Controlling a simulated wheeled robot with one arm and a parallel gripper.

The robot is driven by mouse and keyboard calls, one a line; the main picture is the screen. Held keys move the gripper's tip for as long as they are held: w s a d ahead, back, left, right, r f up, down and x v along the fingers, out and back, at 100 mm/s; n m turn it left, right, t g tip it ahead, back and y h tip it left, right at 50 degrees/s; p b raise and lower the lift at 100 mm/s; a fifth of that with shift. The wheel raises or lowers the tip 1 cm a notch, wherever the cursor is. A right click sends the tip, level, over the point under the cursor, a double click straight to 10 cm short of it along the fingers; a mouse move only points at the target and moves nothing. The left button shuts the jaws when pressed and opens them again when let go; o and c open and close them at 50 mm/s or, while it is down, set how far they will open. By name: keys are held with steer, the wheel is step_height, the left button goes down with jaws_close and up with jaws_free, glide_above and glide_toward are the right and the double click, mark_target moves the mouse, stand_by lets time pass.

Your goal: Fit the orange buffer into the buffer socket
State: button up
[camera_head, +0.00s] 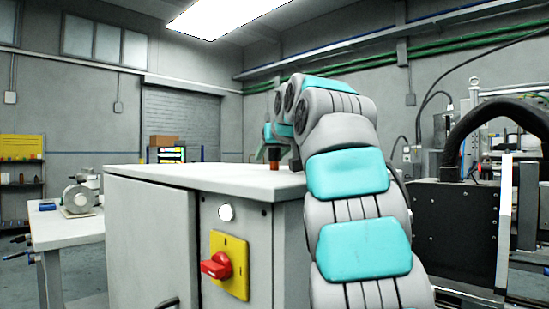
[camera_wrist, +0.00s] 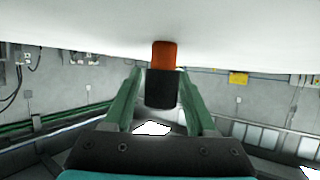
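An orange buffer (camera_head: 274,165) with a black upper part stands upright on the white cabinet top (camera_head: 210,174). In the wrist view, which is turned upside down, the orange part (camera_wrist: 164,54) meets the white surface and the black part (camera_wrist: 161,90) faces me. My gripper (camera_wrist: 160,72) is open, with one green finger on each side of the black part. A gap shows between each finger and the black part. In the head view my gripper is small and partly hidden behind my arm. I cannot make out the buffer socket in either view.
The cabinet front carries a red rotary switch (camera_head: 216,265) on a yellow plate (camera_head: 231,262). A side table (camera_head: 70,230) with a grey machine (camera_head: 80,194) stands at the left. A black machine (camera_head: 455,230) stands at the right. The visible cabinet top around the buffer looks clear.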

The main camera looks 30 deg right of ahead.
jaws_close()
steer(key=shift+s+r, duration=0.1)
stand_by(0.5)
